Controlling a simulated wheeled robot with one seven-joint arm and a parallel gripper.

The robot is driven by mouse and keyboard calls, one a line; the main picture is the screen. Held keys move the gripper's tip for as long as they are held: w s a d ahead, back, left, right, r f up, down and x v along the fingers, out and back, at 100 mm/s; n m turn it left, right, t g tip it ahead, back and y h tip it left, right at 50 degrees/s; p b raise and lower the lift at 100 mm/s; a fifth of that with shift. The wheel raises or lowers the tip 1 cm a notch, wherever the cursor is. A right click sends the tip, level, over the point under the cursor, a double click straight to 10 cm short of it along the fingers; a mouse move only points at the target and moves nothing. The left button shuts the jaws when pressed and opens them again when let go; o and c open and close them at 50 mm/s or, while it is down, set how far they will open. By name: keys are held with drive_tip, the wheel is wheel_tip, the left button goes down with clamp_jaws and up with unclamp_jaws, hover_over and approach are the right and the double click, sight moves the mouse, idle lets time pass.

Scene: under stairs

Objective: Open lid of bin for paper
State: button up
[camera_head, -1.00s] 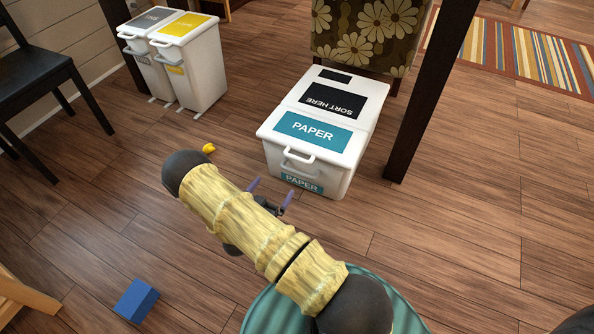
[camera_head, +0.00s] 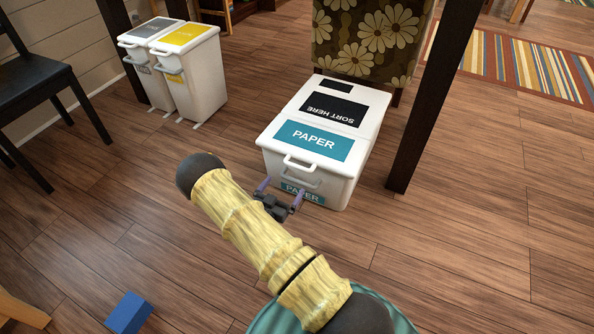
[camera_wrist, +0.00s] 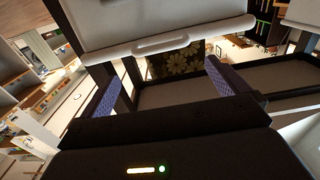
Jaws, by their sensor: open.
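The white paper bin (camera_head: 338,183) stands on the wood floor, with a teal PAPER label and a black SORT HERE label on top. Its lid (camera_head: 285,137) looks closed, with a white handle (camera_head: 299,164) at the front edge. My gripper (camera_head: 281,189) is open and empty, just in front of the bin's front face and below the handle. In the wrist view the two purple fingers of my gripper (camera_wrist: 160,88) are apart, with a white panel with a handle slot (camera_wrist: 163,43) above and beyond them. Whether the fingers touch the bin cannot be told.
A dark post (camera_head: 428,110) stands right of the bin, and a flowered chair (camera_head: 352,45) behind it. Two other bins (camera_head: 196,75) stand at the back left. A black chair (camera_head: 40,80) is at the left. A blue block (camera_head: 128,312) lies lower left. The floor right is clear.

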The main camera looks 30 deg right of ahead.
sight(297, 167)
drive_tip(key=b+x, duration=0.4)
drive_tip(key=x, duration=0.7)
drive_tip(key=shift+w+b, duration=0.1)
drive_tip(key=shift+b, duration=0.3)
drive_tip(key=shift+c, duration=0.2)
drive_tip(key=c, duration=1.7)
